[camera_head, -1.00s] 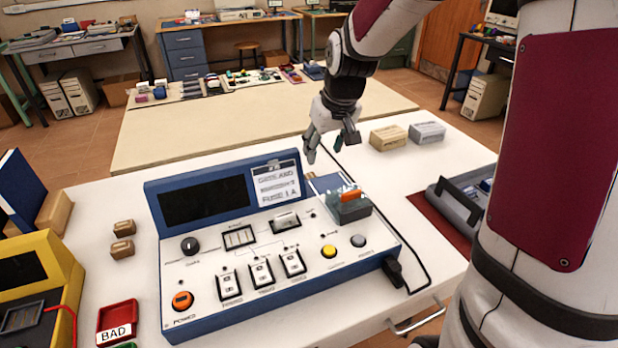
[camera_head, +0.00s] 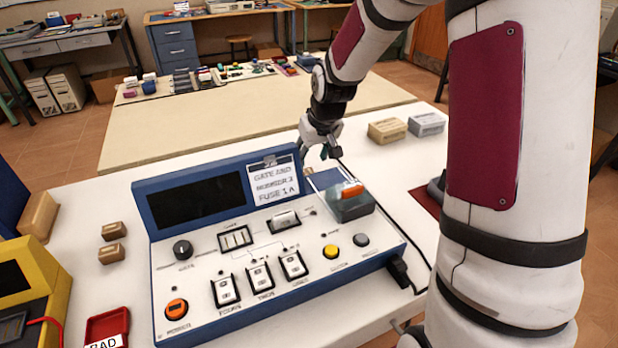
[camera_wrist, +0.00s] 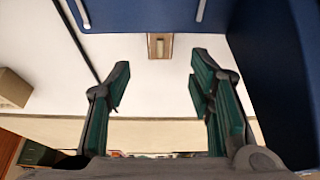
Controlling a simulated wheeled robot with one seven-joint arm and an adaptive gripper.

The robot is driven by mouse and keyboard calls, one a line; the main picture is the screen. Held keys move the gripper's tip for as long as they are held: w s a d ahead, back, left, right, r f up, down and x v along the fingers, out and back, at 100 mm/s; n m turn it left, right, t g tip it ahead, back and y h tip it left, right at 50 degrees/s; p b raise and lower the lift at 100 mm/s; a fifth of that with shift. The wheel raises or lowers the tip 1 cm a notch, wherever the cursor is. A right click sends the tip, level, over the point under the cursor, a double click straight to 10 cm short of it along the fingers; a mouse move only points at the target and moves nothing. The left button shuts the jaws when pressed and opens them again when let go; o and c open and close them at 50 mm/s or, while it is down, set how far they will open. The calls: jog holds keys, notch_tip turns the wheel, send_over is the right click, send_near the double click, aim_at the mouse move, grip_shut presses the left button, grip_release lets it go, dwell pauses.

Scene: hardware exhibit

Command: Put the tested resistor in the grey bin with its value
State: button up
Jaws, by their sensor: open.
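My gripper (camera_head: 318,152) is behind the right end of the blue test console (camera_head: 203,296), near its white sign. In the wrist view my gripper (camera_wrist: 157,80) is open, with nothing between its green-padded fingers. A small brown block-like thing with a pale centre (camera_wrist: 152,53) lies past the fingertips, apart from them. I cannot make out a resistor in either view. A sliver of a grey tray (camera_head: 436,188) shows beside my arm, which hides the rest. No value on it can be read.
A clear box with an orange part (camera_head: 352,190) sits on the console's right end. A tan box (camera_head: 387,131) and a grey box (camera_head: 426,124) stand at the back right. A red BAD tray (camera_head: 107,326) is front left. A black cable runs along the right.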

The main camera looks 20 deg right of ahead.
aim_at(308, 170)
jog(key=shift+b+x, duration=0.5)
jog(key=shift+x, duration=2.35)
jog(key=shift+s, duration=0.1)
grip_shut()
